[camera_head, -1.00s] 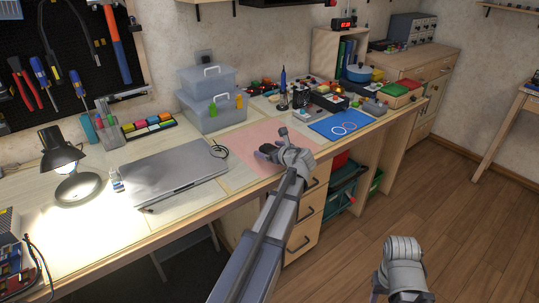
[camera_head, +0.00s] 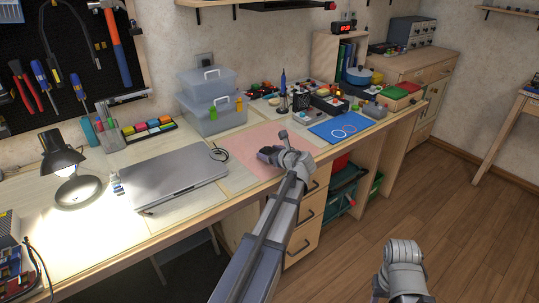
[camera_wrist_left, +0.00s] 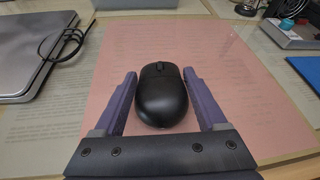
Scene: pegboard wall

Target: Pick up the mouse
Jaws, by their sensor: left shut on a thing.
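The black computer mouse (camera_wrist_left: 161,96) is in the left wrist view, on or just over the pink mat (camera_wrist_left: 215,65); I cannot tell if it touches the mat. It lies between the two purple fingers of my left gripper (camera_wrist_left: 160,98), which is shut on it. In the head view my left gripper (camera_head: 270,153) is low over the pink mat (camera_head: 247,143), and the mouse is hard to make out there among the dark fingers. My right gripper is not in view.
A closed grey laptop (camera_head: 175,177) with a black cable (camera_head: 219,153) lies left of the mat. A blue mat (camera_head: 340,127) lies to its right. Clear storage boxes (camera_head: 212,115) stand behind. A lit lamp (camera_head: 62,155) stands at the far left.

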